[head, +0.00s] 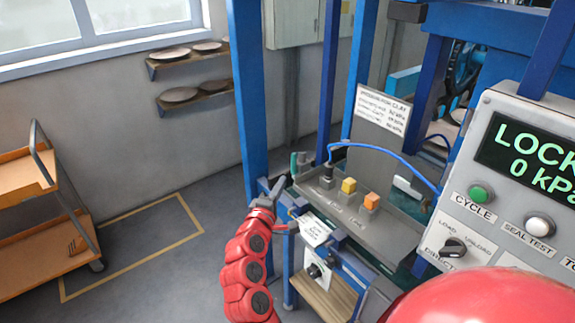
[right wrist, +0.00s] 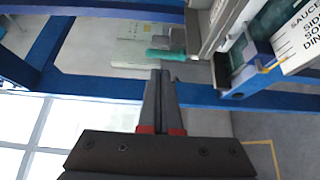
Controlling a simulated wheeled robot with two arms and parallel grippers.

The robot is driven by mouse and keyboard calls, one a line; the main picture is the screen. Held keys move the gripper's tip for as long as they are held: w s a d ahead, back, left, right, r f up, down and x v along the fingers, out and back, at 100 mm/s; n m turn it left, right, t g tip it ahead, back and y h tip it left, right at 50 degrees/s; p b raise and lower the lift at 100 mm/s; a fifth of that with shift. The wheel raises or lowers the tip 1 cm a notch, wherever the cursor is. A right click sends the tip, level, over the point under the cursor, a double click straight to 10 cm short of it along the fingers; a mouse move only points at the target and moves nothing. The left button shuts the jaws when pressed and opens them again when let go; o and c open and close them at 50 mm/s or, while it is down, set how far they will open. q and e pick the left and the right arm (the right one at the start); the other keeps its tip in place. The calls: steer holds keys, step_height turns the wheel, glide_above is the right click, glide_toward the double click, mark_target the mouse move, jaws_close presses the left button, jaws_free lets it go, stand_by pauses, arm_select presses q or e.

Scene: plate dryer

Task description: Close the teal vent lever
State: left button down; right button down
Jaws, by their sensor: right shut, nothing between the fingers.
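The teal vent lever (head: 294,163) stands roughly upright at the left end of the grey control tray, beside a blue frame post. In the right wrist view a teal handle (right wrist: 165,54) lies just past my fingertips; a small gap seems to separate them, but I cannot tell whether they touch. My right gripper (head: 279,185) is shut and empty, in front of and slightly below the lever in the head view. Its closed fingers also show in the right wrist view (right wrist: 161,74). The lever's base is partly hidden. My left gripper is not in view.
The grey tray (head: 390,235) carries a black-topped fitting with a blue hose, a yellow button block (head: 348,186) and an orange one (head: 371,201). A control panel (head: 480,215) reads LOCK, 0 kPa. Blue posts (head: 248,90) flank the lever. A wooden cart (head: 35,240) stands left; floor between is clear.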

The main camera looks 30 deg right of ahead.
mark_target(293, 162)
steer(key=p+x, duration=0.2)
steer(key=x, duration=0.6)
steer(key=shift+w, duration=0.1)
